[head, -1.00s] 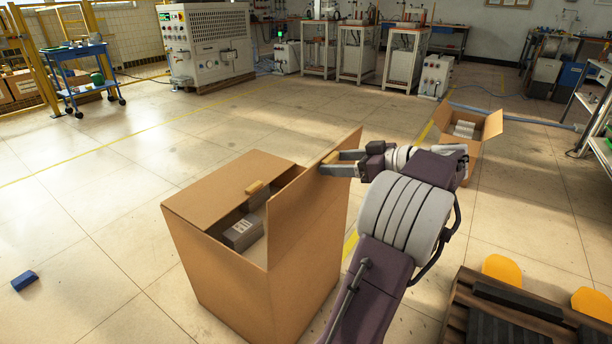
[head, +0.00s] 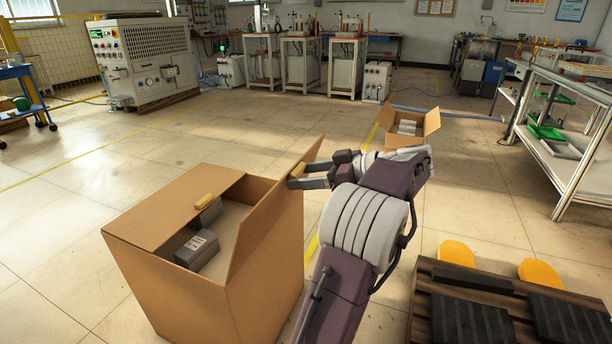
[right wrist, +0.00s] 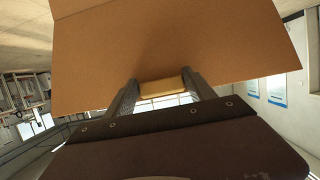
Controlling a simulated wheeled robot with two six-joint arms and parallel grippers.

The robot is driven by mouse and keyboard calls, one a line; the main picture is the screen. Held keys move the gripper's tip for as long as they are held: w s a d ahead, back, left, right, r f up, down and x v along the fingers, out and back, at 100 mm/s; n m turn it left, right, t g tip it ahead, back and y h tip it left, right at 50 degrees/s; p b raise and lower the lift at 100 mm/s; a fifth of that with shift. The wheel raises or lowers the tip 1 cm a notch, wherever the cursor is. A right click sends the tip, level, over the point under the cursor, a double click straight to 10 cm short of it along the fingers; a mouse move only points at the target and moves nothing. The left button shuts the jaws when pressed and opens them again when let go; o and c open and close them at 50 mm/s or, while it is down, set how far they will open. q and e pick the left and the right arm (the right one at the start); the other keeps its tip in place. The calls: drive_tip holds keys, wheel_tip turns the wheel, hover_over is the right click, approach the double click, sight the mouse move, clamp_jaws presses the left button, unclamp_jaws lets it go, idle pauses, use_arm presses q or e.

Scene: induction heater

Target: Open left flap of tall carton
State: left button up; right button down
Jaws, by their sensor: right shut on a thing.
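The tall carton (head: 165,295) stands on the floor in the lower left of the head view. Its left flap (head: 160,208) lies over the left part of the top, with a yellow tab (head: 203,200) on its inner edge. Its right flap (head: 277,212) stands raised. My right gripper (head: 299,179) is shut on the right flap's yellow tab; the right wrist view shows this tab (right wrist: 162,88) between the fingers, against the brown flap (right wrist: 175,40). Grey blocks (head: 197,250) show inside the carton through the gap. My left gripper is not in view.
A small open carton (head: 405,142) stands farther back. A dark pallet (head: 425,290) with black blocks and yellow pieces is at the lower right. A shelf rack (head: 570,180) stands at the right. The floor left of the tall carton is clear.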

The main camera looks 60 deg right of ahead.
drive_tip(key=c, duration=0.6)
unclamp_jaws()
drive_tip(key=shift+a+f, duration=0.15)
drive_tip(key=shift+f, duration=0.15)
drive_tip(key=shift+o, duration=1.4)
drive_tip(key=shift+w, duration=0.15)
drive_tip(key=shift+r, duration=0.1)
drive_tip(key=p+v, duration=0.4)
drive_tip(key=v, duration=0.5)
